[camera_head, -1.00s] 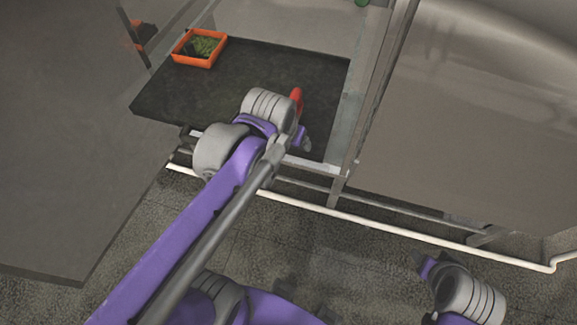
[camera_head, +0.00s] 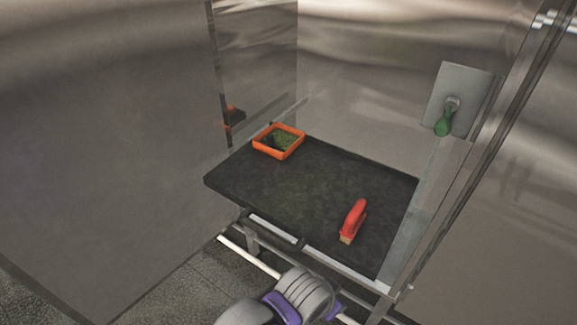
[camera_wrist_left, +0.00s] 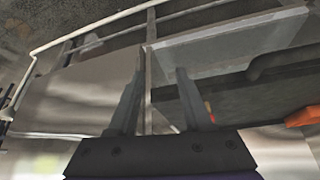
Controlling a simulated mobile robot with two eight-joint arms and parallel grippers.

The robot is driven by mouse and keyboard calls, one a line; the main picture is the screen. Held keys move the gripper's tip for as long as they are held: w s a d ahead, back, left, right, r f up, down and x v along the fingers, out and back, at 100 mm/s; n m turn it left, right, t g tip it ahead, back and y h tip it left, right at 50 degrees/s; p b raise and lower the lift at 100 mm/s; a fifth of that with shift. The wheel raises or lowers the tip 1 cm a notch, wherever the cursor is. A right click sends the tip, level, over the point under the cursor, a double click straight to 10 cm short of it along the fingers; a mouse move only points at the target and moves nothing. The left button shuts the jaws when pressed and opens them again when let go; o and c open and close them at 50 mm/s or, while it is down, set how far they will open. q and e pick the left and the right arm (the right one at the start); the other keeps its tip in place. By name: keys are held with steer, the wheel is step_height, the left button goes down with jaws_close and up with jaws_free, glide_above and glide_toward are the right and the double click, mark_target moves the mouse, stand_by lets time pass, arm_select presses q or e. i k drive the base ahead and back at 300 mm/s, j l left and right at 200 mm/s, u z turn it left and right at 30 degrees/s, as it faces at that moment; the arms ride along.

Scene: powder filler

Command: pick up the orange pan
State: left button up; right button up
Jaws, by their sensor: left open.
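The orange pan (camera_head: 268,151) is a shallow square tray with green and dark contents. It sits on the far left corner of the dark shelf (camera_head: 300,185) in the head view. An orange edge, probably the pan (camera_wrist_left: 301,117), shows at the right border of the left wrist view. My left gripper (camera_wrist_left: 158,100) is open, with nothing seen between its fingers. In the head view my left wrist is at the bottom centre, in front of and below the shelf, well apart from the pan; its fingers are not clear there. My right gripper is out of view.
Metal panels (camera_head: 110,140) enclose the shelf left, back and right. The shelf's middle is clear.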

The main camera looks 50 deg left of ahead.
mark_target(279, 139)
steer(key=u, duration=1.75)
